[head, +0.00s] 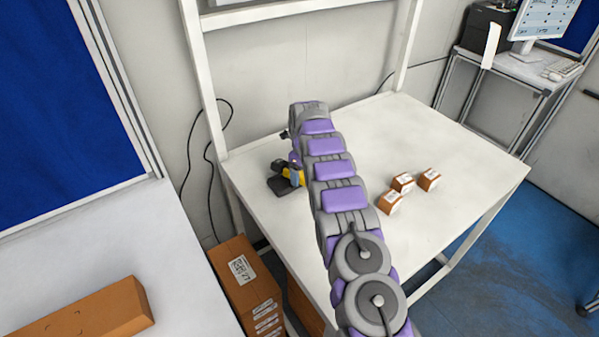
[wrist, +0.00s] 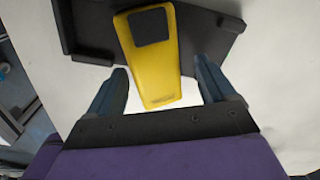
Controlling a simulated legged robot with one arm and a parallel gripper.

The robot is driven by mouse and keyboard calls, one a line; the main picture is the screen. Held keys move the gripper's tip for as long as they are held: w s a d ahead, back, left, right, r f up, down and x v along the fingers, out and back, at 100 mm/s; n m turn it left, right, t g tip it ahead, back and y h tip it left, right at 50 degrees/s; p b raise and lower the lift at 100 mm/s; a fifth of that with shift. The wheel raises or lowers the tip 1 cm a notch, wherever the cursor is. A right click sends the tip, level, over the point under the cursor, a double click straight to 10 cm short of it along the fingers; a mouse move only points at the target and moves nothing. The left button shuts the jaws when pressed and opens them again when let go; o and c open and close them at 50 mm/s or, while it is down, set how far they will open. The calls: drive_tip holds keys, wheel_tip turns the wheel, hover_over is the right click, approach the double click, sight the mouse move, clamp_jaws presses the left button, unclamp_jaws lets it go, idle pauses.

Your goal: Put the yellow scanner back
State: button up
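The yellow scanner (wrist: 154,70) has a dark square patch near its upper end. In the wrist view its upper part lies over a black holder (wrist: 85,30) and its lower end sticks out toward my gripper. My gripper (wrist: 162,88) is open, with one finger on each side of the scanner's lower end and visible gaps between. In the head view the scanner (head: 294,177) shows only partly beside my arm, at the black holder (head: 282,186) on the white table (head: 400,135). My arm hides much of the gripper there.
Several small brown boxes (head: 403,183) with white labels stand on the table right of my arm. Labelled cartons (head: 247,285) are stacked at the table's left front. Another white table (head: 120,240) holds a long brown box (head: 90,315). The table's right half is mostly clear.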

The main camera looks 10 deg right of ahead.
sight(302, 173)
drive_tip(key=shift+d, duration=0.4)
drive_tip(key=r, duration=0.1)
drive_tip(key=a+r, duration=0.1)
drive_tip(key=r, duration=0.2)
drive_tip(key=shift+a+r, duration=0.25)
drive_tip(key=shift+r, duration=0.15)
drive_tip(key=r, duration=0.2)
drive_tip(key=r+p, duration=0.1)
drive_tip(key=r, duration=0.1)
drive_tip(key=shift+d, duration=0.35)
drive_tip(key=shift+w+a+r+p, duration=0.1)
drive_tip(key=shift+a+r+p, duration=0.05)
drive_tip(key=shift+r+p, duration=1.7)
drive_tip(key=shift+r+b, duration=0.25)
drive_tip(key=shift+b, duration=0.05)
